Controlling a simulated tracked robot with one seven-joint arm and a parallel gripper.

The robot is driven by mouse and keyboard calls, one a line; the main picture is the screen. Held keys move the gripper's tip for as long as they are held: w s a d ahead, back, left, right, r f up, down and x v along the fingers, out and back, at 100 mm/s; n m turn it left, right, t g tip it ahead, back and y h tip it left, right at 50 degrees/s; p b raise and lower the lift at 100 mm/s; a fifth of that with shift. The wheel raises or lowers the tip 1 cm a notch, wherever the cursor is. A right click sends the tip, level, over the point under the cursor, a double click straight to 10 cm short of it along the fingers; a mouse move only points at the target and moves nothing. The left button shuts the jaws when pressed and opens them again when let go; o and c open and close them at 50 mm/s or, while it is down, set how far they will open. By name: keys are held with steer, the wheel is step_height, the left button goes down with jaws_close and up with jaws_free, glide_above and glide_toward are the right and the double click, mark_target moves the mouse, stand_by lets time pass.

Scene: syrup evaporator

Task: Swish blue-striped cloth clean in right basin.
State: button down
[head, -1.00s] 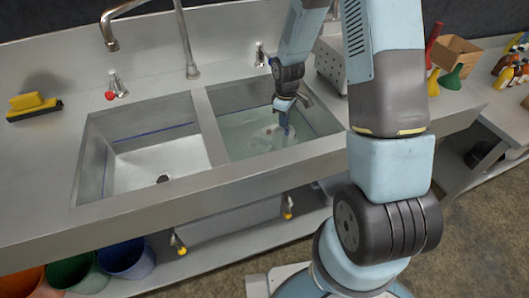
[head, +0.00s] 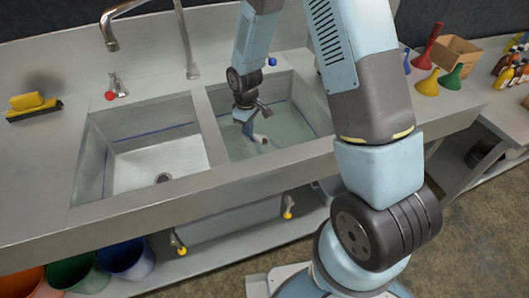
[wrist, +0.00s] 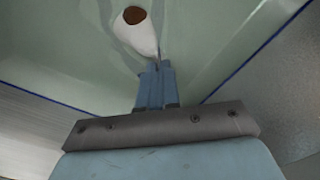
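My gripper (head: 249,130) reaches down into the water-filled right basin (head: 325,122), near its left side. In the wrist view its two fingers (wrist: 157,68) are close together, with the edge of a crumpled white cloth (wrist: 146,42) pinched at their tips. The cloth shows a brown patch at its far end; I can make out no blue stripes on it from here. In the head view the cloth (head: 261,139) is a small pale shape beside the fingertips, at or under the water. Part of it may be hidden under the surface.
The left basin (head: 150,170) is empty, with a drain at its bottom. A divider separates the basins. A faucet (head: 185,40) stands behind them.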

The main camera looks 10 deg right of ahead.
steer(key=shift+w+d, duration=1.4)
steer(key=shift+d, duration=5.4)
steer(key=s+a, duration=0.2)
steer(key=a, duration=1.1)
steer(key=shift+s+a, duration=0.25)
steer(key=shift+s, duration=0.15)
steer(key=shift+r, duration=0.1)
steer(key=d+r, duration=0.3)
steer(key=r, duration=1.4)
steer(key=w+d+r, duration=0.1)
steer(key=d+r, duration=0.2)
steer(key=r, duration=1.5)
steer(key=shift+w+d, duration=0.2)
steer(key=shift+d, duration=0.15)
